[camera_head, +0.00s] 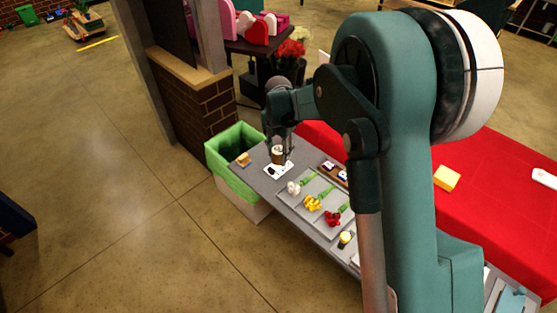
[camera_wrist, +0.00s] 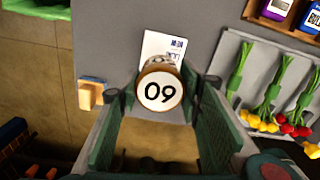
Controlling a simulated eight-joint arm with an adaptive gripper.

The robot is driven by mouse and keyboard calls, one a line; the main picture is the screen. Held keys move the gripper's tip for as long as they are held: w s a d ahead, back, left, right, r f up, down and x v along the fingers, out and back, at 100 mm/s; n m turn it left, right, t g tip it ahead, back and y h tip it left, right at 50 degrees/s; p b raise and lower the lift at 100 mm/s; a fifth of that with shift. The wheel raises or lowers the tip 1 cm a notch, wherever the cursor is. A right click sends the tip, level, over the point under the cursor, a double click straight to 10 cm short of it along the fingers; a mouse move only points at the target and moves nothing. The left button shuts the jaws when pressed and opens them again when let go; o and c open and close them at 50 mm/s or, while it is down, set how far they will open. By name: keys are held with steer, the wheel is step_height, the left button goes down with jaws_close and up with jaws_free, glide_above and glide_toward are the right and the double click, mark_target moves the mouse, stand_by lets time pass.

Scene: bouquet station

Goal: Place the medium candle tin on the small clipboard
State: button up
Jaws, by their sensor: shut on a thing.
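A round tin with a white top marked 09 (camera_wrist: 159,92) is between the fingers of my gripper (camera_wrist: 160,97) in the wrist view; my gripper is shut on it. In the head view the tin (camera_head: 277,155) shows as a small brown and white piece below my gripper (camera_head: 280,142). A white card or small clipboard (camera_wrist: 158,46) with dark printing lies on the grey table just beyond the tin and partly behind it. The card also shows in the head view (camera_head: 284,171). I cannot tell whether the tin touches it.
A grey tray (camera_wrist: 225,72) with white, yellow and red flowers lies to the right. A small tan and blue block (camera_wrist: 91,93) is near the table's left edge. A green-lined bin (camera_head: 222,165) stands at that end. A red-covered table (camera_head: 480,215) is behind.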

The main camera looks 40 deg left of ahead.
mark_target(279, 159)
steer(key=shift+f, duration=0.15)
steer(key=shift+f, duration=1.7)
steer(key=shift+f, duration=0.2)
steer(key=o, duration=1)
steer(key=shift+c, duration=0.2)
steer(key=shift+r, duration=0.25)
step_height(279, 159, up, 12)
steer(key=shift+f, duration=0.1)
